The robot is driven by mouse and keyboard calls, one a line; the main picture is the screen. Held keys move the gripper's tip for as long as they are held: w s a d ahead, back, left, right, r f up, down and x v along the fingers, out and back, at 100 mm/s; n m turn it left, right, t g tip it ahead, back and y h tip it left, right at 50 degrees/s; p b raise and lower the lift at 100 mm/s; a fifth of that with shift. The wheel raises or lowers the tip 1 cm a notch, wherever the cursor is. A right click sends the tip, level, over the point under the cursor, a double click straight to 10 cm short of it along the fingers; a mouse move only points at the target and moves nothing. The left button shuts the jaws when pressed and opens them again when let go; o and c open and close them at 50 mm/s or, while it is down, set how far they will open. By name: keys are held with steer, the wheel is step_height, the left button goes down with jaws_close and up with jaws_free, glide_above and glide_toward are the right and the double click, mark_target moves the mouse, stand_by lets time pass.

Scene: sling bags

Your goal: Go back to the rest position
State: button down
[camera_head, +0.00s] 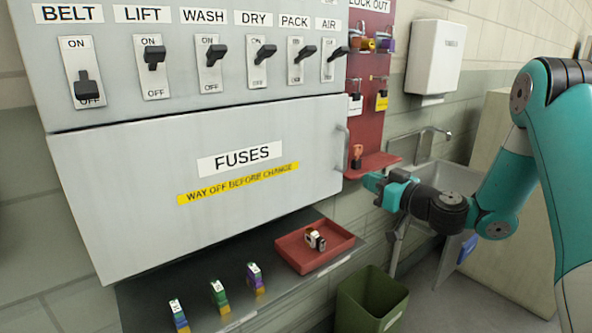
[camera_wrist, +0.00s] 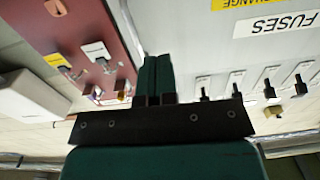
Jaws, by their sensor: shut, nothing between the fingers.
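My gripper (camera_head: 376,183) is in the air right of the fuse cabinet, near the lower end of the red lockout board. In the wrist view the two dark green fingers (camera_wrist: 155,75) lie together, shut and empty. The grey fuse cabinet door (camera_head: 120,190) looks closed, with its handle (camera_head: 343,148) at the right edge. Above it, the BELT switch (camera_head: 87,88) has its lever down at OFF. The LIFT switch (camera_head: 153,55) and the other levers to its right sit up.
The red lockout board (camera_head: 367,120) holds padlocks and tags, with an orange-topped item (camera_head: 357,156) on its ledge. A red tray (camera_head: 335,245) with a small fuse (camera_head: 315,240) and several coloured fuses (camera_head: 219,297) are on the shelf below. A green bin (camera_head: 372,303) and a sink (camera_head: 455,178) are nearby.

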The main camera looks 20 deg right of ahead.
steer(key=s+a+r+n+g+y, duration=0.25)
steer(key=s+a+g, duration=0.4)
steer(key=a, duration=0.45)
steer(key=s+a+r+n+g+y, duration=0.1)
steer(key=s+a+r+n+g, duration=0.15)
steer(key=s+a+g, duration=0.45)
steer(key=s+a+f+m+g+h, duration=0.1)
steer(key=s+h, duration=0.5)
steer(key=s, duration=1.3)
steer(key=shift+s+a+m+g+h, duration=0.25)
steer(key=shift+s+m+g+h, duration=0.1)
steer(key=shift+m+g, duration=0.5)
steer(key=shift+f, duration=0.1)
